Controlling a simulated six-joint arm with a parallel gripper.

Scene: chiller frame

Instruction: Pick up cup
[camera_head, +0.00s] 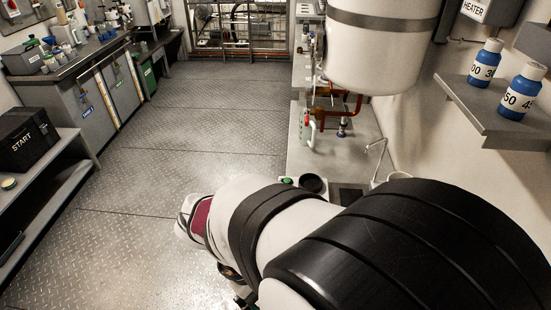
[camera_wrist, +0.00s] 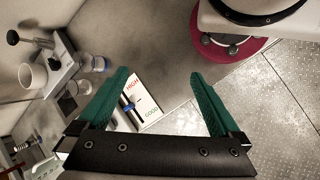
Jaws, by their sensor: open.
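My gripper (camera_wrist: 159,74) shows in the wrist view with its two green fingers spread wide and nothing between them. A white cup (camera_wrist: 33,76) stands at the left of that view on a grey surface, well to the left of the fingers and apart from them. A smaller pale round item (camera_wrist: 82,87) is closer to the left finger; I cannot tell what it is. In the head view my arm covers the lower right and hides the gripper and much of the counter. A white rim (camera_head: 399,176) shows just behind the arm; I cannot tell if it is the cup.
A gauge plate (camera_wrist: 138,98) marked HIGH and GOOD lies beyond the fingers. A large white tank (camera_head: 375,50) hangs above the counter (camera_head: 345,155) with red pipes. Blue bottles (camera_head: 521,92) stand on a right shelf. The metal floor (camera_head: 150,190) at left is clear.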

